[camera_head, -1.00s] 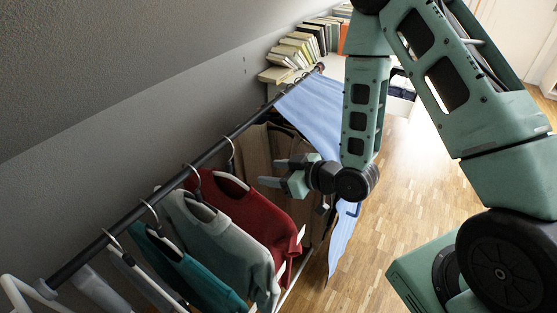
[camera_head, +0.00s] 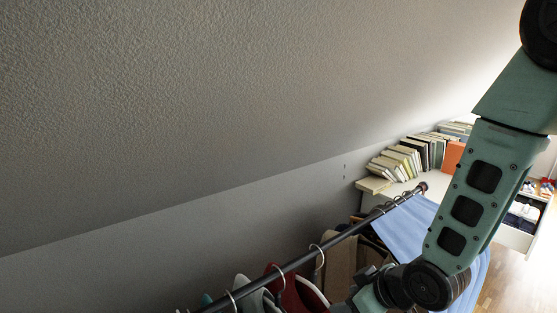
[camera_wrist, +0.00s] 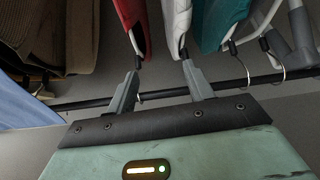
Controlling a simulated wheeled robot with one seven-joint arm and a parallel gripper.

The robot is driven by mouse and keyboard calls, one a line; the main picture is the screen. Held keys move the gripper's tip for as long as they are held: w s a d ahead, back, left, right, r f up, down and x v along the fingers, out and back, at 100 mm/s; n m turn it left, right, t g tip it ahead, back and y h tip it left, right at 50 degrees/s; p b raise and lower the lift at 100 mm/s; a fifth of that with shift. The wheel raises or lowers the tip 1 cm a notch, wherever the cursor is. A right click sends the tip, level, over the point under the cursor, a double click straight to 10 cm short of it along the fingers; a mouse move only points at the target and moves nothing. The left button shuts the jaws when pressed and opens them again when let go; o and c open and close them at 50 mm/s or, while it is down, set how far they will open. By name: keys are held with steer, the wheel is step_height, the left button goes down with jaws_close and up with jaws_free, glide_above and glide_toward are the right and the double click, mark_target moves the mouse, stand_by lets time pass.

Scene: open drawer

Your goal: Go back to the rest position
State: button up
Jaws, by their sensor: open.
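My gripper (camera_wrist: 160,85) is open in the wrist view. Its two grey fingers stand apart, and nothing is held between them. The dark rail (camera_wrist: 80,104) of the clothes rack runs behind the fingers in that view. A red garment (camera_wrist: 134,25) and a white one (camera_wrist: 177,22) hang by the fingertips; I cannot tell whether they touch. In the head view my gripper (camera_head: 345,307) is mostly cut off at the bottom edge, beside the rack rail (camera_head: 345,236) and the hanging clothes.
A blue cloth (camera_head: 405,232) hangs at the rail's far end. Books (camera_head: 405,158) stand on a white shelf behind it. An open drawer (camera_head: 520,228) with items shows at the right. A sloped grey wall fills the upper left. Wooden floor (camera_head: 510,275) is clear at lower right.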

steer(key=s+r+g+h, duration=0.2)
steer(key=s+r, duration=0.4)
steer(key=s, duration=0.4)
steer(key=s+r+g+h, duration=0.2)
steer(key=s+r+g, duration=0.2)
steer(key=s, duration=0.6)
step_height(320, 180, up, 2)
steer(key=shift+s+a+r, duration=0.2)
steer(key=shift+s+a, duration=0.1)
steer(key=shift+a, duration=0.05)
stand_by(0.7)
